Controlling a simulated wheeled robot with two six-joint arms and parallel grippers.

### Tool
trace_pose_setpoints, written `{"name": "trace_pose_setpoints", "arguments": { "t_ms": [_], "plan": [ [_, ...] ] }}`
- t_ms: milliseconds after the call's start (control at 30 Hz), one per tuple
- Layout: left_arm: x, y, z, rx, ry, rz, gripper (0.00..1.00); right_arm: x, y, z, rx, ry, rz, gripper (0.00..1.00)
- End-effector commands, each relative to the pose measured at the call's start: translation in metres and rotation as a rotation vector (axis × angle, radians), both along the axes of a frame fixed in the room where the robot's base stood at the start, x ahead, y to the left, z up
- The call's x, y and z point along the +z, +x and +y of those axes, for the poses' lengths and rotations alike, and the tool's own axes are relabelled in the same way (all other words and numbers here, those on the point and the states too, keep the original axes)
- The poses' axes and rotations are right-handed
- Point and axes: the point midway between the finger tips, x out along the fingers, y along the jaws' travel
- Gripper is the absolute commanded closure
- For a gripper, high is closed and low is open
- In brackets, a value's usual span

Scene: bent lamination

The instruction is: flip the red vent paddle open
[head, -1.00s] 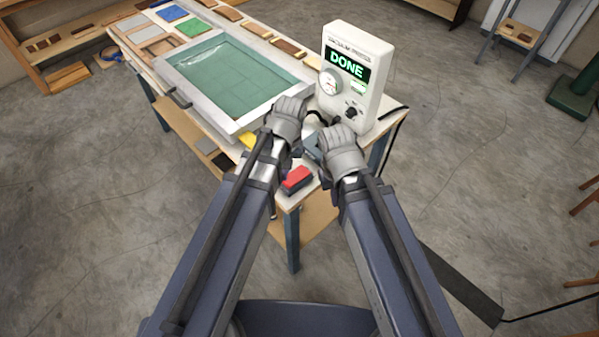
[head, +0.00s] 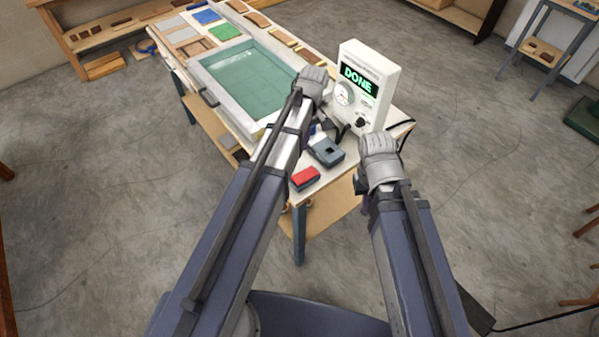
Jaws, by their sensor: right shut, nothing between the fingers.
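A red block-like piece (head: 305,178) lies at the front corner of the table; it is the only clearly red thing in view, and I cannot tell whether it is the vent paddle. The white press controller (head: 363,85) stands behind it with "DONE" lit in green. My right gripper (head: 378,143) is shut and empty, right of the red piece and in front of the controller, apart from the red piece. My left gripper (head: 313,80) is between the press frame and the controller. Its fingers are hidden by its own wrist, and whatever lies beneath it is covered.
A blue-grey box with a dark opening (head: 327,152) sits between the red piece and the controller. The press frame (head: 205,80) with its green sheet fills the table's middle. Coloured sample tiles (head: 207,17) lie at the back. Open floor is right of the table.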

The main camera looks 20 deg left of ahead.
Motion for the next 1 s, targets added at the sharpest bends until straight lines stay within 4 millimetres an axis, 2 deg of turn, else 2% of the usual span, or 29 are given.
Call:
{"name": "trace_pose_setpoints", "arguments": {
  "t_ms": [167, 367, 1000],
  "plan": [
    [-0.003, 0.000, 0.000, -0.001, 0.000, 0.000, 1.00, -0.003, 0.000, 0.000, 0.000, 0.000, 0.000, 1.00],
    [-0.017, -0.002, 0.001, -0.002, 0.000, 0.000, 1.00, -0.017, 0.000, 0.000, 0.002, 0.000, 0.000, 1.00],
    [-0.102, -0.011, 0.008, -0.001, 0.000, 0.000, 1.00, -0.102, 0.000, 0.000, 0.001, -0.001, 0.000, 1.00]
  ]
}}
